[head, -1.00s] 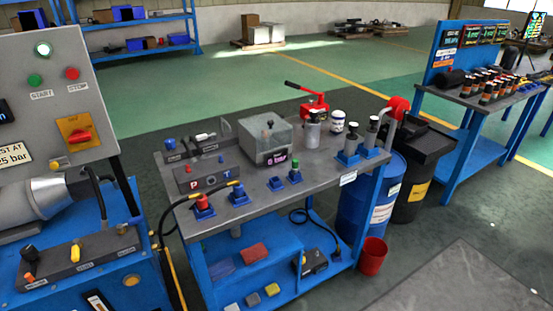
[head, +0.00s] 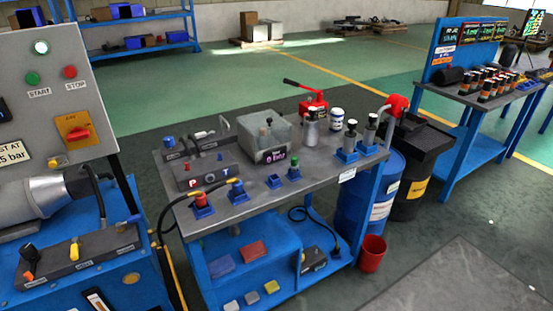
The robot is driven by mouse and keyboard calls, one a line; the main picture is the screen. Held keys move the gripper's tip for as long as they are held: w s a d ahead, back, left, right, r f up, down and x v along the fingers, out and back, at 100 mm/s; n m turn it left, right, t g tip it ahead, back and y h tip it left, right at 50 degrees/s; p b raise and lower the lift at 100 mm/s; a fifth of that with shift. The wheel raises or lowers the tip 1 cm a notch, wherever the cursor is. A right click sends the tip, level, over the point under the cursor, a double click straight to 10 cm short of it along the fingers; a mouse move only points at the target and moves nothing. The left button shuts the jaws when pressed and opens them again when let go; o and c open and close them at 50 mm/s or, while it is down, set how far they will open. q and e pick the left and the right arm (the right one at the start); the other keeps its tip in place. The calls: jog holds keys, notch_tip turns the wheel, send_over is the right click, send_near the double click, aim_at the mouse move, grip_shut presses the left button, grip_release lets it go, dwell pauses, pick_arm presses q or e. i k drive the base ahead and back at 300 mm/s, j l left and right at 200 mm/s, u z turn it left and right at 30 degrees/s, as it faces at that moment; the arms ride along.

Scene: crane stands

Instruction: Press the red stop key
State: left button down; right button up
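The red stop key (head: 70,72) is a round button on the grey control panel (head: 55,115) at the left of the head view. A label reading STOP sits just below it. The green start key (head: 32,78) is to its left, with a START label under it. A pale lit lamp (head: 41,47) is above the two keys. Nothing covers the stop key. Neither of my grippers shows in the head view.
A yellow plate with a red rotary switch (head: 77,134) is below the keys. A blue-framed workbench (head: 330,170) with fittings stands in the middle. A blue drum (head: 352,215) and a red bucket (head: 371,254) stand at its right. Open floor (head: 460,275) lies at the lower right.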

aim_at(70, 71)
jog(key=j+u, duration=0.2)
jog(key=u, duration=1.3)
